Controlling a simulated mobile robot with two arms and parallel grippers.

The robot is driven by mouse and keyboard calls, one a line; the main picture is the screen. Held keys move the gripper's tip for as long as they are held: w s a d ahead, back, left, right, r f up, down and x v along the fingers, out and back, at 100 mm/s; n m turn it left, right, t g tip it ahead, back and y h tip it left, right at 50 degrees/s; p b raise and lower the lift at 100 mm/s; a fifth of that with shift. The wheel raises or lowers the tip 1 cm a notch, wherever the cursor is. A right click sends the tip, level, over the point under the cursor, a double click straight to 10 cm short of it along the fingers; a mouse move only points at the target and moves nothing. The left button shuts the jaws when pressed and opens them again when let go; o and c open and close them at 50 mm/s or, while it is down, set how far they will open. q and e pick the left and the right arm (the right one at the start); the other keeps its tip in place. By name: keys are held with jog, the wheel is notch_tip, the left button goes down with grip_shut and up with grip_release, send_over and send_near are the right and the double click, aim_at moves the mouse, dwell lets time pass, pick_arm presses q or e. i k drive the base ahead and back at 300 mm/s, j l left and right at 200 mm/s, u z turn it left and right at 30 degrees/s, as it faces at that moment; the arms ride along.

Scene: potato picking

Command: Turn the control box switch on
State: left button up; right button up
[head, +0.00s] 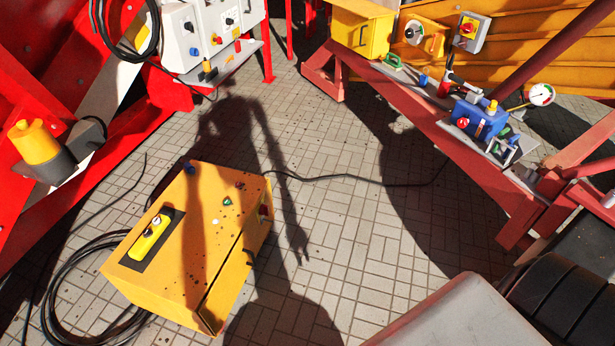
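A large orange-yellow control box (190,262) stands on the paved floor at lower left. A dark plate on its top holds a yellow pendant (150,238) with small buttons. A blue knob (190,168), a green button (228,202) and a white button (215,222) also sit on top. A red part (263,211) shows on its right side; I cannot tell whether it is a switch or its position. Other boxes with switches stand farther back, including a white panel (200,35) and a yellow box with a rotary knob (415,33). Neither gripper is in view.
A black cable (350,178) runs right from the box across the floor, and coiled cable (65,290) lies at its left. Red machine frames stand at left and right. A blue device (478,120) sits on the right beam. The middle floor is clear, with my shadow on it.

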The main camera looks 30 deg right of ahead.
aim_at(264, 209)
jog(key=z, duration=0.6)
jog(key=i+l+u, duration=0.1)
jog(key=u, duration=0.7)
jog(key=i+l+u, duration=0.2)
jog(key=l+u, duration=0.15)
jog(key=l, duration=0.3)
jog(key=i+l+u, duration=0.15)
jog(key=l+u, duration=0.25)
jog(key=l, duration=0.25)
jog(key=l+u, duration=0.35)
jog(key=l, duration=0.3)
